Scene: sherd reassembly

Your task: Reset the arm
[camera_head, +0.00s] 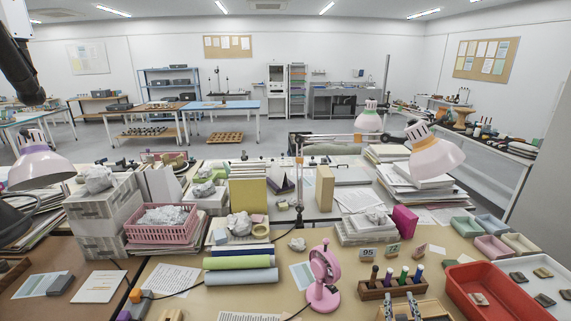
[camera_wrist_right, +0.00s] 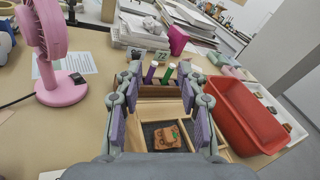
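My right gripper (camera_head: 400,308) shows only by its fingertips at the bottom edge of the head view, in front of the wooden marker rack (camera_head: 392,288). In the right wrist view the gripper (camera_wrist_right: 161,108) is open, its two purple-padded fingers wide apart with nothing between the pads. Beyond and below the fingers, a brown sherd (camera_wrist_right: 167,137) lies in a dark-lined compartment of a wooden tray (camera_wrist_right: 186,167). My left gripper is out of view; a dark arm part hangs at the upper left of the head view.
A red tray (camera_head: 462,303) with one sherd stands right of the rack, and a white tray (camera_head: 513,291) with several sherds beyond it. A pink fan (camera_head: 322,275) stands to the left. Books, papers and lamps crowd the table's far side.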

